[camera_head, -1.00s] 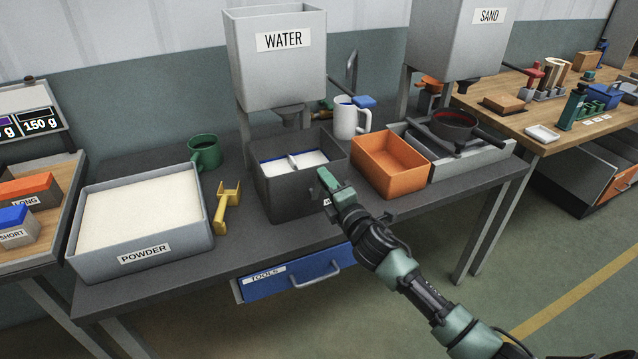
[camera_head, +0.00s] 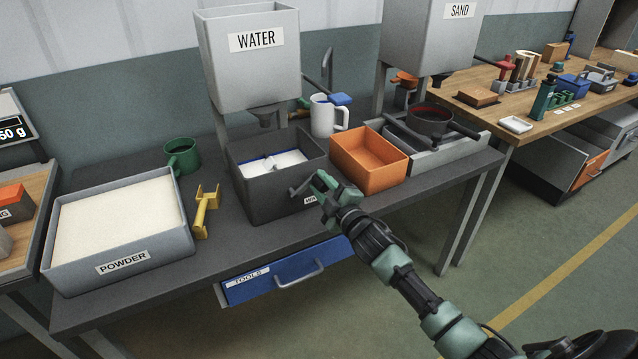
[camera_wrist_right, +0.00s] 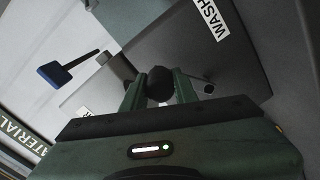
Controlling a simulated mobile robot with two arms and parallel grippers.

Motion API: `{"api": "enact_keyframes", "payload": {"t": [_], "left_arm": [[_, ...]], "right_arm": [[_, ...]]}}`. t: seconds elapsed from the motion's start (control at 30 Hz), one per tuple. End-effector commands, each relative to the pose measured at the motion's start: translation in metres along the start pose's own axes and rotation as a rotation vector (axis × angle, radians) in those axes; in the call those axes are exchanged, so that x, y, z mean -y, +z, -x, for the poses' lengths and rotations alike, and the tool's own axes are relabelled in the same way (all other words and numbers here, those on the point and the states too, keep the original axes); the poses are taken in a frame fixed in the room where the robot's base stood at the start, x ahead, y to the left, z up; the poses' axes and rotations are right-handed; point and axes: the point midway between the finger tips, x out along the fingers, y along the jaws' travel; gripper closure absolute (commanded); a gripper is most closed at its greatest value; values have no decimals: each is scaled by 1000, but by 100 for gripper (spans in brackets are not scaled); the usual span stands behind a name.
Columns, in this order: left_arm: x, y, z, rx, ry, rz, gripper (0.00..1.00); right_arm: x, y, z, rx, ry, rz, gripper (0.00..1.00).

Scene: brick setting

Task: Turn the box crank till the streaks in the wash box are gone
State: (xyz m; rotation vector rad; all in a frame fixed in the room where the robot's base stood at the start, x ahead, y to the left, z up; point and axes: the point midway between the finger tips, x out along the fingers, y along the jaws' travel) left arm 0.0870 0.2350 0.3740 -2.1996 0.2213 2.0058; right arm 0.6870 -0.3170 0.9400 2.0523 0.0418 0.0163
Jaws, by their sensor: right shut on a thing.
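The wash box (camera_head: 265,202) is a dark grey open box in the middle of the bench. It holds white contents (camera_head: 285,164) with blue showing along the back edge and a thin bar across it. A grey crank arm (camera_head: 301,187) shows at the box's front, left of my right gripper (camera_head: 322,184). In the right wrist view my gripper (camera_wrist_right: 160,88) is shut on the dark round crank knob (camera_wrist_right: 159,82), with a finger on each side. The wash label (camera_wrist_right: 205,18) is also in that view. My left gripper is not in view.
An orange tray (camera_head: 368,174) stands close right of the box, with a white mug (camera_head: 322,117) behind. A yellow tool (camera_head: 205,212) and a powder bin (camera_head: 120,272) lie to the left. A blue tools drawer (camera_head: 290,275) is below. The water tank (camera_head: 247,65) hangs above.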

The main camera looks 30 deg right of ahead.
Motion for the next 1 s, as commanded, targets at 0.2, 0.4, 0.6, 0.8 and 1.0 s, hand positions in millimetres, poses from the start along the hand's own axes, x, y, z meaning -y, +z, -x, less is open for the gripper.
{"api": "enact_keyframes", "payload": {"t": [0.2, 0.4, 0.6, 0.8, 1.0], "left_arm": [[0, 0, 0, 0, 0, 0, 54], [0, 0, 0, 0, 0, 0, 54], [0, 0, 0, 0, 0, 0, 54], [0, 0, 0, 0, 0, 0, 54], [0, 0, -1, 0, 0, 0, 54]], "right_arm": [[2, 3, 0, 3, -2, -23, 100], [2, 3, 0, 3, -2, -24, 100], [2, 3, 0, 3, -2, -23, 55], [1, 2, 0, 2, -1, -23, 50], [2, 2, 4, 1, -1, -23, 50]]}}
